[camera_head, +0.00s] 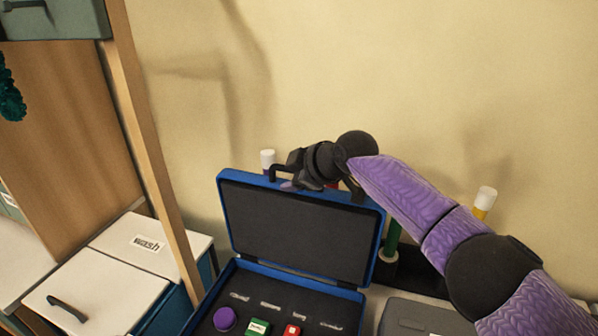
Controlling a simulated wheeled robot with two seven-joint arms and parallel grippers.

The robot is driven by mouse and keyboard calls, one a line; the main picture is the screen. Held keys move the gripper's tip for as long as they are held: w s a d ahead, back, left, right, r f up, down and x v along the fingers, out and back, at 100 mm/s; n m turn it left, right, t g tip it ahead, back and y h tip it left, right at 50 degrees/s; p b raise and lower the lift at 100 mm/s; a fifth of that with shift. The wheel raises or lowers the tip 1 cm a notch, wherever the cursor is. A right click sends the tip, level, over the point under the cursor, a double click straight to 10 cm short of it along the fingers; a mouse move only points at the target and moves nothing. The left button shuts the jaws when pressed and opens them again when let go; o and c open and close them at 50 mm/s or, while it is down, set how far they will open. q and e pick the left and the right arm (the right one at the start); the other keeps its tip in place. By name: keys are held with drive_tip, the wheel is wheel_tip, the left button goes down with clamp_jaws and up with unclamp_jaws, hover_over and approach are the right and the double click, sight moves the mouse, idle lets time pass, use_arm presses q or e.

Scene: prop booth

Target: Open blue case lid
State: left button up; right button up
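The blue case (240,270) stands open on the counter, seen in the head view. Its lid (300,228) stands up about vertical at the back, with its dark lining facing me. My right gripper (285,178) is at the top edge of the lid, near its left-middle part. Its dark fingers lie over or beside that edge; I cannot tell whether they touch it or how far apart they are. My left gripper is out of view.
In the case lie a purple round piece (225,319), a green block (257,328) and a red block (292,331). A grey case (425,319) is at right, white-lidded bins (100,290) at left. A wooden post (150,130) rises at left.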

drive_tip(key=shift+s+d+r, duration=0.2)
drive_tip(key=shift+d+r, duration=0.05)
drive_tip(key=shift+r, duration=0.05)
drive_tip(key=p+v, duration=0.1)
drive_tip(key=v, duration=0.7)
drive_tip(key=shift+s+d+r+p, duration=0.15)
drive_tip(key=shift+s+d+p, duration=0.1)
drive_tip(key=shift+s+p, duration=0.05)
